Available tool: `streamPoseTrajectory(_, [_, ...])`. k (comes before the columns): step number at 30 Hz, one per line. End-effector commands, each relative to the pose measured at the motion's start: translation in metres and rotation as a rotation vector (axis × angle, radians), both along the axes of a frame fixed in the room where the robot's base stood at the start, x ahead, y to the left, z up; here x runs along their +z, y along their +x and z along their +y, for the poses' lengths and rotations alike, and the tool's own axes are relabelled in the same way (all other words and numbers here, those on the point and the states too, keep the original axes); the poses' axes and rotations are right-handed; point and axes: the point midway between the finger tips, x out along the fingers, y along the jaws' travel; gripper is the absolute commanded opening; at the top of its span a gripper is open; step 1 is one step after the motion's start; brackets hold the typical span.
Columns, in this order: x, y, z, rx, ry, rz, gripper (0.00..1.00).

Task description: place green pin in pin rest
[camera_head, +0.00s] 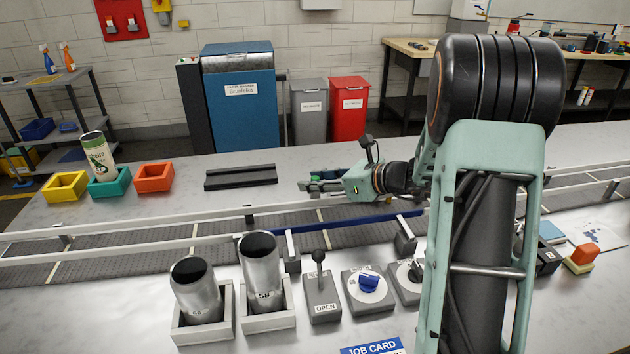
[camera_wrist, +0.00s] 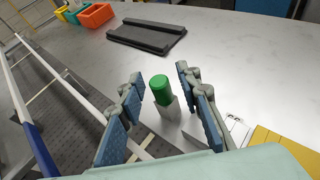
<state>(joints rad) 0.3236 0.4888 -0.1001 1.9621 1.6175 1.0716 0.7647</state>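The green pin (camera_wrist: 162,90) stands upright in a small pale grey block (camera_wrist: 168,112) in the wrist view. My gripper (camera_wrist: 158,74) is open, with one blue-padded finger on each side of the pin and a visible gap at both sides. In the head view my gripper (camera_head: 318,185) is low over the far table, reaching left; the pin cannot be made out clearly there. A dark grooved block (camera_head: 240,177), possibly the pin rest, lies empty to the left of my gripper. It also shows ahead in the wrist view (camera_wrist: 146,38).
Yellow (camera_head: 65,187), teal (camera_head: 108,188) and orange (camera_head: 154,178) bins stand at the left, with a green-and-white can (camera_head: 98,155) in the teal one. The conveyor rails (camera_head: 150,227) run along the near side. The table between my gripper and the dark block is clear.

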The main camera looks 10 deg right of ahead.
Motion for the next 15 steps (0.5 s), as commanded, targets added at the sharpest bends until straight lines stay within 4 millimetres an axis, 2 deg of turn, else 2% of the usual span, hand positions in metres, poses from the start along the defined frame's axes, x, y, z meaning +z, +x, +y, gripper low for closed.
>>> streamPoseTrajectory(5, [0.006, -0.003, -0.004, -0.002, -0.001, -0.001, 0.32])
streamPoseTrajectory(15, [0.033, -0.048, -0.05, -0.004, -0.001, -0.001, 0.32])
